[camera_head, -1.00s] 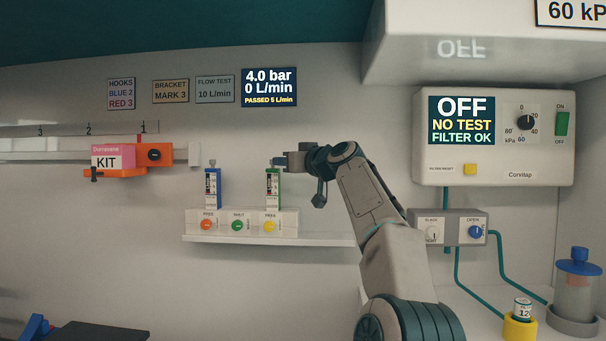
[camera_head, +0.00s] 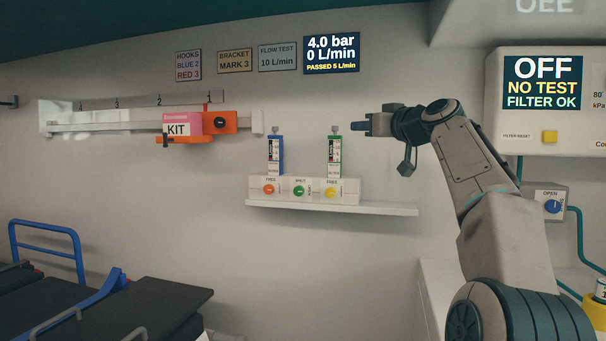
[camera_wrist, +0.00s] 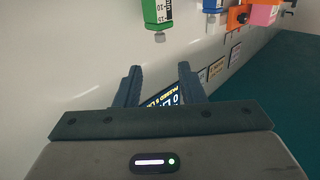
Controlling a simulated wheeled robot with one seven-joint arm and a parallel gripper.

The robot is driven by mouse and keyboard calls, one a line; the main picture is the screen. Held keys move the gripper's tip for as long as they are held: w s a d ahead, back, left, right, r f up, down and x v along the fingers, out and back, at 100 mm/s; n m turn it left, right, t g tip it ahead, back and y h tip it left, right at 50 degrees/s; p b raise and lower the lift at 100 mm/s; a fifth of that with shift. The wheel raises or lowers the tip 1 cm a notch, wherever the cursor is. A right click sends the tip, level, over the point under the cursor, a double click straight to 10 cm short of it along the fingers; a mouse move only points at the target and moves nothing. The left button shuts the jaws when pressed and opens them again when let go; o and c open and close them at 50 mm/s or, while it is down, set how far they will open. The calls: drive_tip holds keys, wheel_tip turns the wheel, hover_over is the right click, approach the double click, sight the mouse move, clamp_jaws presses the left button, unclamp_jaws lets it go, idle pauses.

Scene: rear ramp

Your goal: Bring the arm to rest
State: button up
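My arm reaches up from the lower right in the head view, bent at the elbow. My gripper (camera_head: 368,125) points left in front of the wall, up and to the right of the green flowmeter (camera_head: 334,157). In the wrist view its two dark fingers (camera_wrist: 159,78) stand apart with nothing between them. The green flowmeter (camera_wrist: 157,12) hangs beyond the fingers there, apart from them. The blue flowmeter (camera_head: 275,156) stands left of the green one, above a white panel (camera_head: 300,189) with several coloured knobs.
A shelf (camera_head: 380,208) lies under the panel. An orange bracket with a pink KIT box (camera_head: 181,124) sits on the wall rail (camera_head: 75,127). A suction unit (camera_head: 545,125) reading OFF is at right. A blue-railed stretcher (camera_head: 120,310) is lower left. Bare wall lies between.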

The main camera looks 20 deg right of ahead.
drive_tip(key=shift+a, duration=0.1)
drive_tip(key=s+a+f+g+p, duration=0.1)
drive_tip(key=a+f+g+p, duration=0.3)
drive_tip(key=a+p, duration=0.45)
drive_tip(key=s+a+f+g+p, duration=0.1)
drive_tip(key=a+f+g+p, duration=0.3)
drive_tip(key=a, duration=0.7)
drive_tip(key=s+a+f+g+h+p, duration=0.1)
drive_tip(key=s+f+p, duration=0.3)
drive_tip(key=s, duration=0.6)
drive_tip(key=s+a+f+m+g+h+p, duration=0.1)
drive_tip(key=s+f+g+p, duration=0.2)
drive_tip(key=s+p, duration=0.4)
drive_tip(key=s+a+f+m+g+p, duration=0.1)
drive_tip(key=s+f+p, duration=0.4)
drive_tip(key=s, duration=0.7)
drive_tip(key=shift+s+a+f+g+h+p, duration=0.2)
drive_tip(key=shift+s+a+g+h+p, duration=0.2)
drive_tip(key=shift+a+g+p, duration=0.45)
